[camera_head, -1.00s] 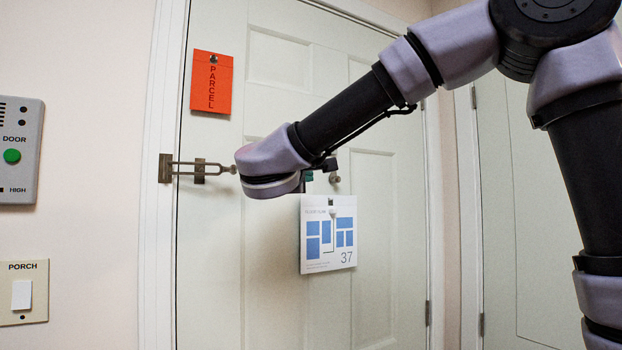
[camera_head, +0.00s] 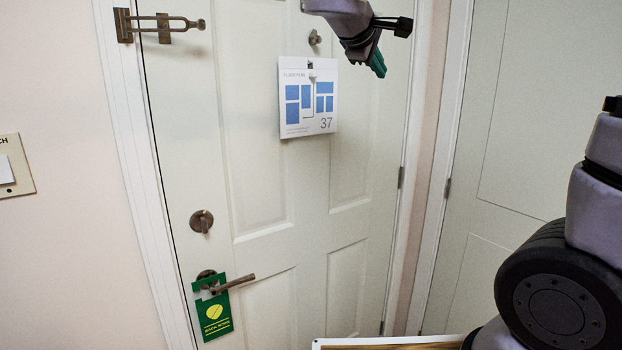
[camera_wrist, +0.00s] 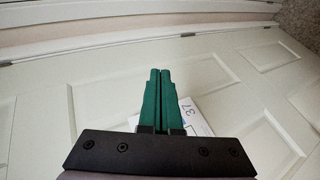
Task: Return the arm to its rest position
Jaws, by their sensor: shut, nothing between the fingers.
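My gripper (camera_head: 378,65) is at the top of the head view, in front of the upper right part of the white door (camera_head: 262,190), with its green fingers pointing down. In the wrist view my gripper (camera_wrist: 161,72) shows its two green fingers side by side, shut and empty. Part of my arm shows at the right edge of the head view. The fingers appear apart from the door and from the floor plan sign.
A floor plan sign (camera_head: 308,98) marked 37 hangs on the door. A bar latch (camera_head: 165,24) is at top left. Below are a deadbolt (camera_head: 201,221), a lever handle (camera_head: 234,284) and a green hanger (camera_head: 213,314). A framed board's edge (camera_head: 390,341) shows at the bottom.

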